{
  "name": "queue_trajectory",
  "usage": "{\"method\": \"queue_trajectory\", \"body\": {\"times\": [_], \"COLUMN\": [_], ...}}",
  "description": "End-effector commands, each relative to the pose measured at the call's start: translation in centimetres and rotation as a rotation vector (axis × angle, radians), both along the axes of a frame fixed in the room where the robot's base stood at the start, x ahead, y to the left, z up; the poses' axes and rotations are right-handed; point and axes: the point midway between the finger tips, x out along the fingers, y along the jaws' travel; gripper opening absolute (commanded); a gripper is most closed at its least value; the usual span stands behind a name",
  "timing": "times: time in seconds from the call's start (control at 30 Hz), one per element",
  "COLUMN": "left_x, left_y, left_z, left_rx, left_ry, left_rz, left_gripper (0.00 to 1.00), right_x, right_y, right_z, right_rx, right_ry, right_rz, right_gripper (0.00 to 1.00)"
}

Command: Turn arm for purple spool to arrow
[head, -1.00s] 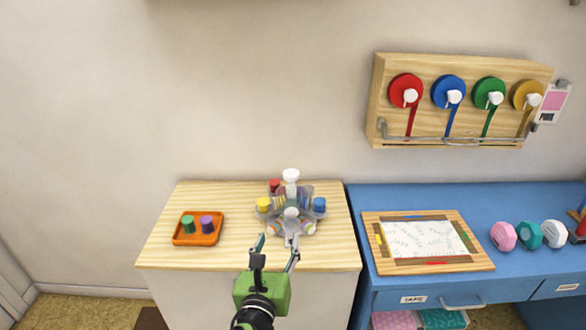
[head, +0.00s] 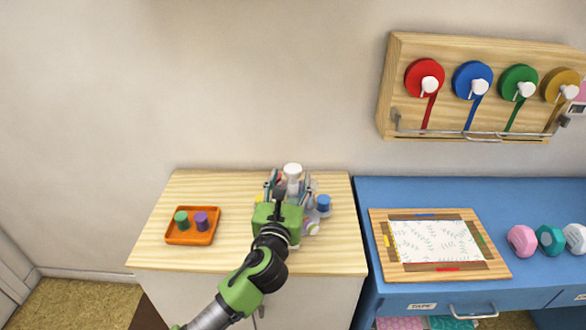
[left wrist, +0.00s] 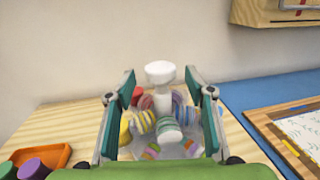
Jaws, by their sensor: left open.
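A carousel with a white post and knob (head: 293,171) stands on the wooden cabinet top; the knob also shows in the left wrist view (left wrist: 160,72). Its arms carry several coloured spools, such as a blue one (head: 323,203) and a yellow one (left wrist: 125,131). My left gripper (head: 287,182) is open over the carousel and hides much of it. In the left wrist view its fingers (left wrist: 160,80) stand either side of the post, with no clear contact. A purple spool (head: 201,220) sits in the orange tray (head: 192,241). I cannot make out an arrow.
A green spool (head: 182,220) shares the orange tray. The wooden top (head: 232,200) between tray and carousel is clear. A blue desk (head: 365,195) with a framed board (head: 390,272) adjoins on the right. A wall rack (head: 400,55) of coloured tape rolls hangs above.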

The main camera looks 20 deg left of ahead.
Motion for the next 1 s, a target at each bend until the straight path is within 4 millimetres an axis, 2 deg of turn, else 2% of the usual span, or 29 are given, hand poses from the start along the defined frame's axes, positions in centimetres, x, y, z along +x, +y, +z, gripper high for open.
{"method": "queue_trajectory", "body": {"times": [0.1,0.3,0.67,0.83,0.87,1.0], "left_x": [2.1,4.0,4.4,4.4,4.4,4.4], "left_y": [0.3,0.5,0.5,0.5,0.5,0.5], "left_z": [0.0,0.0,-0.1,-0.1,-0.1,-0.1], "left_rx": [-0.002,-0.001,-0.001,-0.001,-0.001,-0.001], "left_ry": [0.001,0.0,0.001,0.001,0.001,0.001], "left_rz": [0.0,0.0,-0.001,-0.001,-0.001,0.0], "left_gripper": [0.49,0.49,0.49,0.05,0.0,0.0], "right_x": [1.3,2.6,1.9,1.5,1.5,1.5], "right_y": [0.1,0.2,0.1,0.1,0.1,0.1], "right_z": [0.2,0.3,0.2,0.2,0.2,0.2], "right_rx": [0.002,0.004,0.003,0.003,0.002,0.002], "right_ry": [-0.018,-0.038,-0.027,-0.021,-0.021,-0.021], "right_rz": [0.0,0.0,0.0,-0.001,-0.001,-0.001], "right_gripper": [0.4,0.4,0.4,0.4,0.4,0.4]}}
